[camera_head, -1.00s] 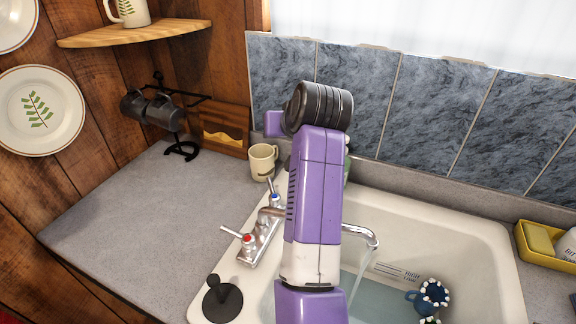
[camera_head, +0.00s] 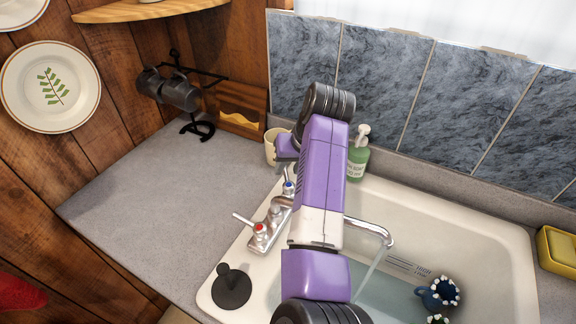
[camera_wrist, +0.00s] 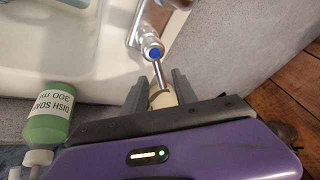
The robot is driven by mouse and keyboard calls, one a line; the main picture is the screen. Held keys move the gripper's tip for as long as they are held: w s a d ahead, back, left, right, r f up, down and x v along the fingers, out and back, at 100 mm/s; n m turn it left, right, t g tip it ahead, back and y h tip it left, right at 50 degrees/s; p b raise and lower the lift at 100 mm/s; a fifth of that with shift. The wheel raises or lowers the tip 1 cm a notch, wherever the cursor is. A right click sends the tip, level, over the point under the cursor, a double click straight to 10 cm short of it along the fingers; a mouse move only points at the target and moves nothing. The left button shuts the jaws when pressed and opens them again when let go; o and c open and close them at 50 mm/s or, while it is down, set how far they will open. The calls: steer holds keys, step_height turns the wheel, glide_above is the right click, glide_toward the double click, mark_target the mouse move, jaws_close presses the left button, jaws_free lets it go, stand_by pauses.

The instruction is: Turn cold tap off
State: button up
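The cold tap (camera_head: 289,187) has a blue-marked handle at the back of the chrome mixer, left of my arm in the head view. In the wrist view the blue cap (camera_wrist: 154,53) and its metal lever (camera_wrist: 160,76) point toward my gripper (camera_wrist: 160,88). My gripper is open, with one finger on each side of the lever's end; I cannot tell whether either touches it. The spout (camera_head: 372,229) pours a stream of water (camera_head: 369,270) into the sink (camera_head: 480,222). The red-marked hot tap (camera_head: 259,228) is nearer.
A cream mug (camera_head: 270,147) stands close behind the cold tap. A green dish soap bottle (camera_head: 357,160) stands at the sink's back edge, also in the wrist view (camera_wrist: 48,115). A black plunger-like stopper (camera_head: 231,288) sits at the front-left rim.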

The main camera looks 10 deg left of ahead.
steer(key=shift+w+a+f, duration=0.15)
steer(key=shift+a+f, duration=0.1)
steer(key=shift+f, duration=0.3)
jaws_close()
stand_by(1.1)
